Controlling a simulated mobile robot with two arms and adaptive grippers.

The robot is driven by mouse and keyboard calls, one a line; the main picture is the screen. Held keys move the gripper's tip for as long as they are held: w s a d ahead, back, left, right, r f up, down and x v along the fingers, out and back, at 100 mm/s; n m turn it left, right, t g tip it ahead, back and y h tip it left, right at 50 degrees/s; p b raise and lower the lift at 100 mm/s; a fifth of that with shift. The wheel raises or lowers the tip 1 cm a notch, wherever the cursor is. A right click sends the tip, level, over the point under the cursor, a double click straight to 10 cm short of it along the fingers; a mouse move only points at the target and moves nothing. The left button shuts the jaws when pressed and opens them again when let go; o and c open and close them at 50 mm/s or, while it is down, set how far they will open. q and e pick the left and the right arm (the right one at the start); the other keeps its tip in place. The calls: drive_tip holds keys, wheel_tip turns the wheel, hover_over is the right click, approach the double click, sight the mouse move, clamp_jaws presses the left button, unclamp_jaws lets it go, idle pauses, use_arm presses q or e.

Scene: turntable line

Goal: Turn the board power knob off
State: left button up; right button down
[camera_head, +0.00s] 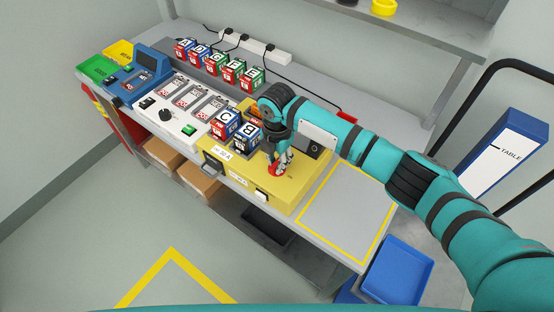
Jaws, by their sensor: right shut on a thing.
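A yellow board (288,200) sits at the front edge of the bench, with lettered blocks C (225,122) and B (247,134) on its left part. A red knob (274,171) stands on its right half, partly hidden by my right gripper (280,165). My right gripper points down from above and is shut on the red knob. The knob's exact turn angle is too small to read. My left gripper is not in view.
A white panel (157,128) with a black knob (165,115) and a green button (188,130) lies left of the yellow board. Several lettered blocks (228,74) stand behind. A yellow-outlined area (345,215) to the right is clear. A blue bin (400,270) is below it.

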sight(277, 162)
drive_tip(key=shift+w+r, duration=0.1)
drive_tip(key=c, duration=1.3)
unclamp_jaws()
drive_tip(key=shift+o, duration=0.2)
wheel_tip(277, 162, up, 12)
